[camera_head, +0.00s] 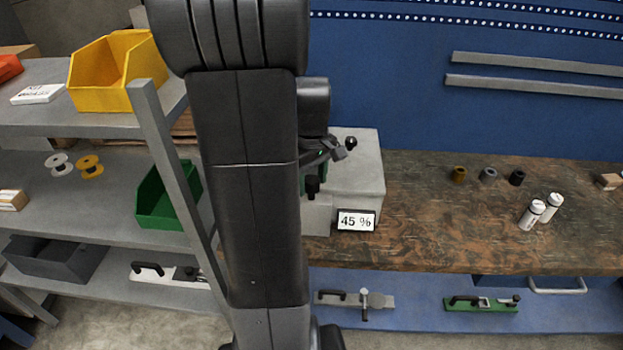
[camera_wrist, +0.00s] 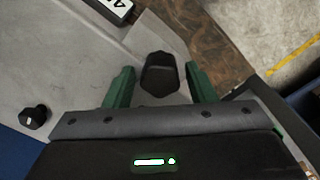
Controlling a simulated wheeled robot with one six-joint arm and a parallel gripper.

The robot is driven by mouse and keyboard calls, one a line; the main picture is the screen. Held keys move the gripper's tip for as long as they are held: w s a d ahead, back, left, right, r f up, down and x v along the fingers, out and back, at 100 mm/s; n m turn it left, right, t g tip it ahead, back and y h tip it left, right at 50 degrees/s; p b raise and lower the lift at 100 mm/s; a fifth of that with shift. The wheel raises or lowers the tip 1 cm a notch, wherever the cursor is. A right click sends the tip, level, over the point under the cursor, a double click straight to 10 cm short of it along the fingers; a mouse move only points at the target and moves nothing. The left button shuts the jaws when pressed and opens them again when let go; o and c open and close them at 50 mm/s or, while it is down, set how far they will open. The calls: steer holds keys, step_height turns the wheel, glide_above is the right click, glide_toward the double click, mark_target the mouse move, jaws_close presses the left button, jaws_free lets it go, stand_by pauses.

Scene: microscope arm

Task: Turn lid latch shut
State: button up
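A black faceted knob (camera_wrist: 160,73), which looks like the lid latch, stands on the pale grey machine (camera_wrist: 75,60). In the wrist view it sits between the two green fingers of my gripper (camera_wrist: 158,78), with a gap on each side. My gripper is open and not closed on the knob. In the head view the grey machine (camera_head: 358,180) stands on the bench, and the black knob (camera_head: 312,186) shows just right of my arm. My arm hides the machine's left part and most of my gripper. I cannot tell the latch's turn angle.
A second black knob (camera_wrist: 34,117) is on the machine, left of my gripper. A display reading 45 % (camera_head: 356,220) is at the machine's front. The bench (camera_head: 430,220) between is clear. A shelf with bins is left.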

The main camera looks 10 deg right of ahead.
mark_target(311, 179)
steer(key=shift+o, duration=0.3)
step_height(311, 179, up, 14)
stand_by(0.4)
steer(key=shift+f, duration=0.2)
step_height(311, 179, down, 14)
steer(key=shift+r, duration=0.15)
stand_by(0.4)
stand_by(0.3)
